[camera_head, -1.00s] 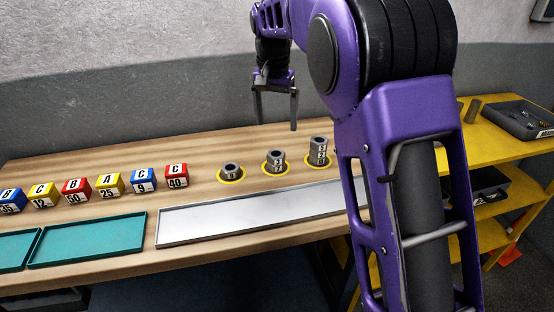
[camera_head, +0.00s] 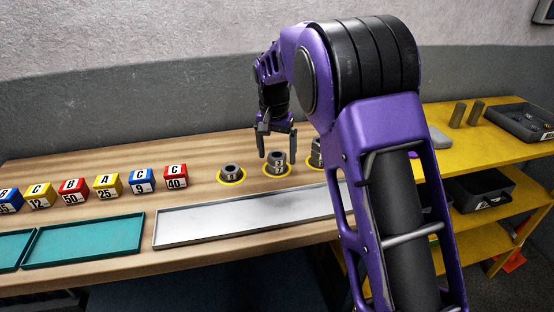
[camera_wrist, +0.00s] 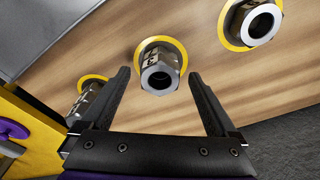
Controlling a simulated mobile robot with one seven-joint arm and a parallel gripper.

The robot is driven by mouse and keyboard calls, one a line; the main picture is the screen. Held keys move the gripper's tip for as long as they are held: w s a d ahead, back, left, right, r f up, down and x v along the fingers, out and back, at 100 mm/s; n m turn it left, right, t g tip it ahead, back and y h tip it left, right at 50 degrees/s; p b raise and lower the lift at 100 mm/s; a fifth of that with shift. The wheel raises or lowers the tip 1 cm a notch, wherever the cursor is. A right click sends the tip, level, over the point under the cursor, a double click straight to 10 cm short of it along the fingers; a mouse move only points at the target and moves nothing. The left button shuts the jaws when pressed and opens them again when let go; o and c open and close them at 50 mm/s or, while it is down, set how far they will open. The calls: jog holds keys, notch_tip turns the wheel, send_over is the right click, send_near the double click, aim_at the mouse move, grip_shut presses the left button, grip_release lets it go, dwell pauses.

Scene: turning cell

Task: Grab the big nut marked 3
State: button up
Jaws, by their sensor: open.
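Three grey metal nuts stand on yellow rings on the wooden bench. The middle nut (camera_head: 276,164) carries a white mark that looks like a 3, but it is small. My gripper (camera_head: 279,153) is open above this nut, fingers pointing down. In the wrist view the middle nut (camera_wrist: 161,76) lies between and beyond the open fingertips (camera_wrist: 158,74), with nothing held. The left nut (camera_head: 232,173) is shorter and shows at the upper right of the wrist view (camera_wrist: 260,22). The tall right nut (camera_head: 316,152) is partly hidden by my arm; it shows lower left in the wrist view (camera_wrist: 85,100).
A long pale metal tray (camera_head: 240,221) lies in front of the nuts. Several lettered, numbered cubes (camera_head: 107,185) stand in a row to the left, behind teal trays (camera_head: 85,240). A yellow shelf (camera_head: 480,146) with grey cylinders and bins stands at the right.

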grip_shut()
jog(key=shift+r, duration=0.1)
jog(key=shift+r, duration=0.1)
dwell(0.3)
